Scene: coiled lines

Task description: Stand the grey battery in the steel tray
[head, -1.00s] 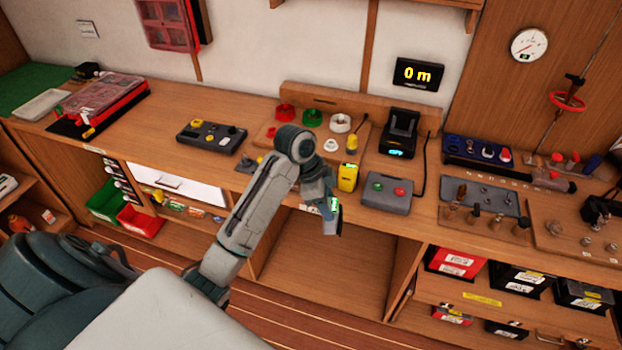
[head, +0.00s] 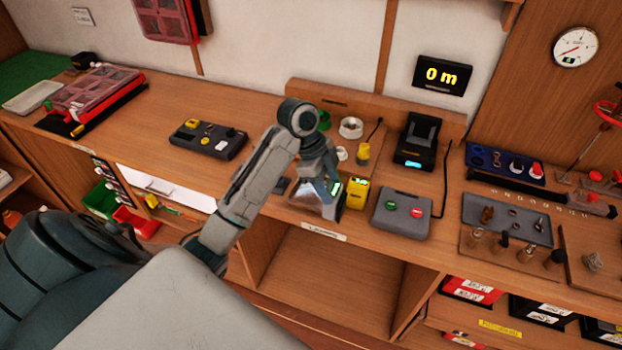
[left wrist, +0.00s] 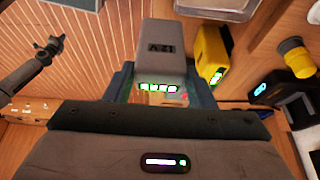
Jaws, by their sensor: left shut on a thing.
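The grey battery (left wrist: 163,55) is held between the fingers of my left gripper (head: 330,192), which is shut on it. Its green lights face the wrist camera. In the head view the battery (head: 333,206) hangs near the bench's front edge, just left of the yellow battery (head: 356,196). A shiny grey surface (head: 303,194), apparently the steel tray, lies beside the gripper, mostly behind my arm. I cannot tell whether the battery touches it. A grey jointed part at the left of the left wrist view looks like my right gripper (left wrist: 50,47); its jaws are unclear.
The grey box with red and green buttons (head: 402,212) stands right of the yellow battery. The black charger (head: 416,140) is behind it. A yellow-knobbed piece (head: 363,152) and a white ring (head: 350,127) stand behind the gripper. An open shelf lies below the bench's front edge.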

